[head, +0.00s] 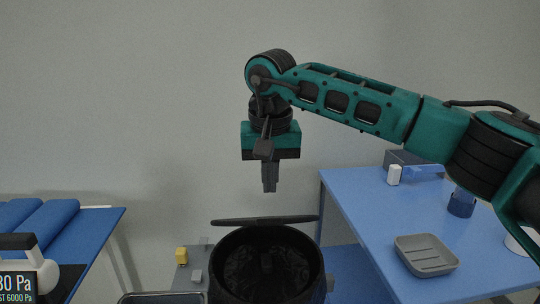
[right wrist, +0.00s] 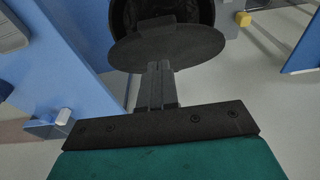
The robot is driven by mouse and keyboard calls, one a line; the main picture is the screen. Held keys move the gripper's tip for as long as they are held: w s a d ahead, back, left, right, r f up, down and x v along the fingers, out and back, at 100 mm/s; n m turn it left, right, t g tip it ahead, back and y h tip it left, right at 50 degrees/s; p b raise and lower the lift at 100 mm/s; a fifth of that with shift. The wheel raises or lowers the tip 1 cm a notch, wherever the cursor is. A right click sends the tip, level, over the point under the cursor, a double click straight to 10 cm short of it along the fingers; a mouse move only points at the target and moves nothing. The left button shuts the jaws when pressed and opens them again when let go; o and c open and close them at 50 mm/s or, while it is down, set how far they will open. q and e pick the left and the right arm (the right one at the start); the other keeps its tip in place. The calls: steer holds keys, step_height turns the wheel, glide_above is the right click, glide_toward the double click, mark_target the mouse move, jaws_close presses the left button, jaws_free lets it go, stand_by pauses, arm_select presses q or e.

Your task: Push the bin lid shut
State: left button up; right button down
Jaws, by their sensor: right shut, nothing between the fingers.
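The dark round bin (head: 266,265) stands at the bottom middle of the head view with its mouth open. Its lid (head: 264,220) stands raised at the far side of the rim, seen almost edge-on. In the right wrist view the lid (right wrist: 167,47) is a dark disc beyond my fingertips, with part of the bin's opening (right wrist: 203,12) behind it. My right gripper (head: 269,187) points down above the lid, shut and empty. In the head view a small gap shows between fingertips and lid; the right wrist view does not settle whether they touch. My left gripper is not in view.
A blue table (head: 365,215) stands right of the bin, bearing a grey soap dish (head: 425,254), a blue cup (head: 461,203) and a white block (head: 394,175). A blue-topped surface (head: 95,226) is at left. A yellow block (head: 182,256) lies left of the bin.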

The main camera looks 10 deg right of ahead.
mark_target(266, 220)
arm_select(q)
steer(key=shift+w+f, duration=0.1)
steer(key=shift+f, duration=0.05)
arm_select(e)
steer(key=shift+s+f, duration=0.6)
steer(key=shift+f, duration=0.3)
steer(key=shift+s+f, duration=0.55)
steer(key=shift+f, duration=0.35)
steer(key=shift+f, duration=0.1)
